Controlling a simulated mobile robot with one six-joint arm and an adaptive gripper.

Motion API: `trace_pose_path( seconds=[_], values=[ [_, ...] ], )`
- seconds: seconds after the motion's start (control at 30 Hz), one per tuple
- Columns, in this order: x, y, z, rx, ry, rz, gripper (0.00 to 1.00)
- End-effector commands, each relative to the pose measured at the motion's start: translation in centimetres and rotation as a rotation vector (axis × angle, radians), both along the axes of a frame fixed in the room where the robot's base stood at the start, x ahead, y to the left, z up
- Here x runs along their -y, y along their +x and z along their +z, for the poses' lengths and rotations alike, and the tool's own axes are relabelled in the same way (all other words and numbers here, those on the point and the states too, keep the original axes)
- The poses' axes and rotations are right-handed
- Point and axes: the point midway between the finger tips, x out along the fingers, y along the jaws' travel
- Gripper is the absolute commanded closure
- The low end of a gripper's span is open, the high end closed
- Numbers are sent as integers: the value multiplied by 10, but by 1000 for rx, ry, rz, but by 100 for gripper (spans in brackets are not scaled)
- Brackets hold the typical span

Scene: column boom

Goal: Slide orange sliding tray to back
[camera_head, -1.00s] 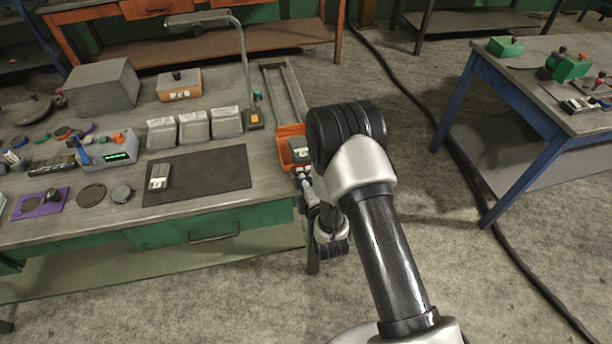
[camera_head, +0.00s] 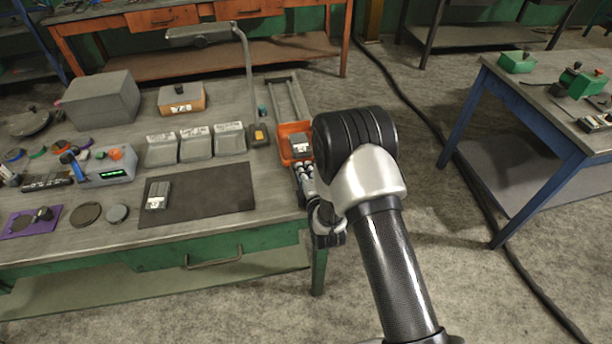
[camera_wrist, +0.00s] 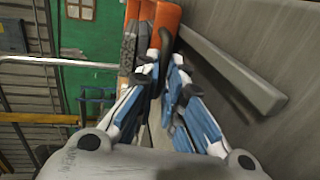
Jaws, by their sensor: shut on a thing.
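The orange sliding tray (camera_head: 284,133) sits on two grey rails (camera_head: 283,95) at the right end of the workbench. A small grey block (camera_head: 299,143) lies in it. Bare rail shows behind the tray, toward the back. My gripper (camera_head: 303,166) is at the front end of the tray, partly hidden by my arm in the head view. In the wrist view, the blue and white fingers of my gripper (camera_wrist: 163,62) are close together at the orange tray (camera_wrist: 166,16). The exact contact is hard to see.
A dark mat (camera_head: 215,195) lies nearer the front. Another bench (camera_head: 535,100) stands to the right across open floor. A cable (camera_head: 470,175) crosses the floor.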

Motion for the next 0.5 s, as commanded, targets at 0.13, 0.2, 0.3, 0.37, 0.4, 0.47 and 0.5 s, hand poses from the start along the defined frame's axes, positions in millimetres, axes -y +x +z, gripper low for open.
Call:
trace_pose_path(
  seconds=[0.13, 0.2, 0.3, 0.37, 0.4, 0.47, 0.5],
  values=[
    [0, -1, -1, -4, -1, 0, 100],
    [0, -1, -1, -4, -1, 0, 89],
    [0, -1, -1, -3, -1, 0, 83],
    [0, -1, -1, -3, -1, 0, 83],
    [0, -1, -1, -3, -1, 0, 83],
    [0, -1, -1, -2, -1, 0, 83],
    [0, -1, -1, -2, -1, 0, 83]
  ],
)
